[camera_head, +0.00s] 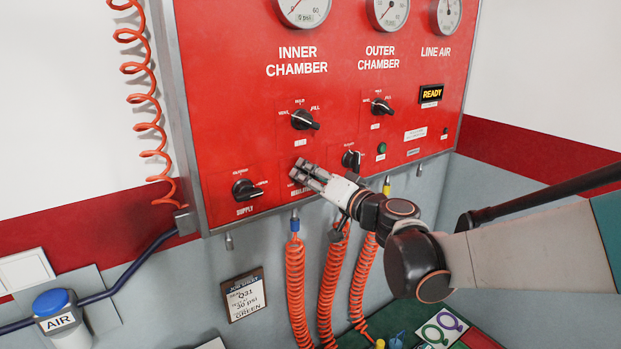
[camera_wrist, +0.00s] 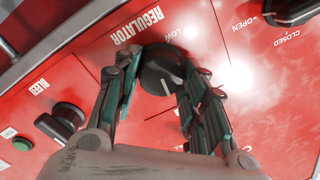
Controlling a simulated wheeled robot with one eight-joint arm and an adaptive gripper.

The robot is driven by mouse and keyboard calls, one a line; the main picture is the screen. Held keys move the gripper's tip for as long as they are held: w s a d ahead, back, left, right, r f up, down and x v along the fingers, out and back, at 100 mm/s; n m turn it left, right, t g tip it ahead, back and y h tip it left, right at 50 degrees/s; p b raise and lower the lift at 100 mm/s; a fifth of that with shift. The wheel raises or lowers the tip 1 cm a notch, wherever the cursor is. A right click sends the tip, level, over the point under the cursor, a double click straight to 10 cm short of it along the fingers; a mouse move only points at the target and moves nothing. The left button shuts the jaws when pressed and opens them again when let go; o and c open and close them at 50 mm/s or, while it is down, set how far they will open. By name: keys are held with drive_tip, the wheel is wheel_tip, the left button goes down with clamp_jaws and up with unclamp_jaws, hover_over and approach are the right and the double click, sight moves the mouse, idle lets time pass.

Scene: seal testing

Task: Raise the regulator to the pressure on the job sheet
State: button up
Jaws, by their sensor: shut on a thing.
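The black regulator knob (camera_wrist: 160,72) sits on the red panel beside its REGULATOR lettering. Its white pointer line shows in the wrist view, and a LOW mark is printed near it. My gripper (camera_wrist: 165,66) has one finger on each side of the knob and is shut on it. In the head view my gripper (camera_head: 303,171) reaches the panel's lower part and hides the knob. The job sheet (camera_head: 244,294) hangs on the wall below the panel; it appears to read 30 psi and GREEN. The inner chamber gauge (camera_head: 302,8) and line air gauge (camera_head: 447,12) are cut off at the top.
The supply knob (camera_head: 246,190) is left of my gripper and the bleed knob (camera_head: 351,160) is close on its right. The inner chamber knob (camera_head: 305,120) is above. Orange coiled hoses (camera_head: 296,290) hang below the panel. A READY display (camera_head: 431,93) is lit.

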drive_tip(key=m+b, duration=0.2)
drive_tip(key=m, duration=0.1)
drive_tip(key=shift+f, duration=0.1)
drive_tip(key=shift+w+m+b, duration=0.1)
drive_tip(key=shift+m+b, duration=0.65)
drive_tip(key=shift+m, duration=0.75)
drive_tip(key=o, duration=1.1)
drive_tip(key=shift+c, duration=0.2)
drive_tip(key=v, duration=1.2)
drive_tip(key=shift+f, duration=0.2)
